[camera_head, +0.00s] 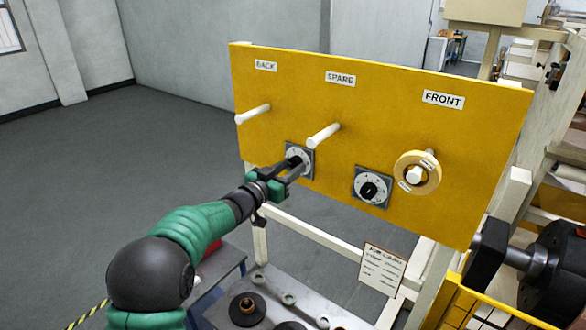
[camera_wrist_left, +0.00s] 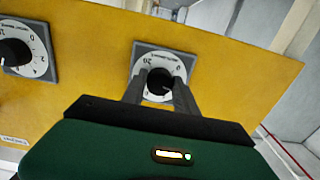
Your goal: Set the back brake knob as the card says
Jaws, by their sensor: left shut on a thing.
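The yellow board (camera_head: 330,105) carries two dials with black knobs. The left dial (camera_head: 306,150), on the BACK side, has my left gripper (camera_head: 294,169) shut on its black knob (camera_wrist_left: 159,82). In the left wrist view the pale dial face (camera_wrist_left: 151,61) shows around the fingers, upside down, with a 20 readable. The pointer's exact setting is hidden by the fingers. The other dial (camera_head: 371,188) sits lower right, untouched, and also shows in the left wrist view (camera_wrist_left: 33,62). The white card (camera_head: 382,268) hangs below the board; its writing is too small to read.
White pegs stick out under the BACK (camera_head: 252,114) and SPARE (camera_head: 323,136) labels. A yellowish roll (camera_head: 431,180) hangs on the FRONT peg. Below is a grey bench (camera_head: 270,285) with several small round parts. Dark machinery (camera_head: 555,265) stands at the right. Open floor lies left.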

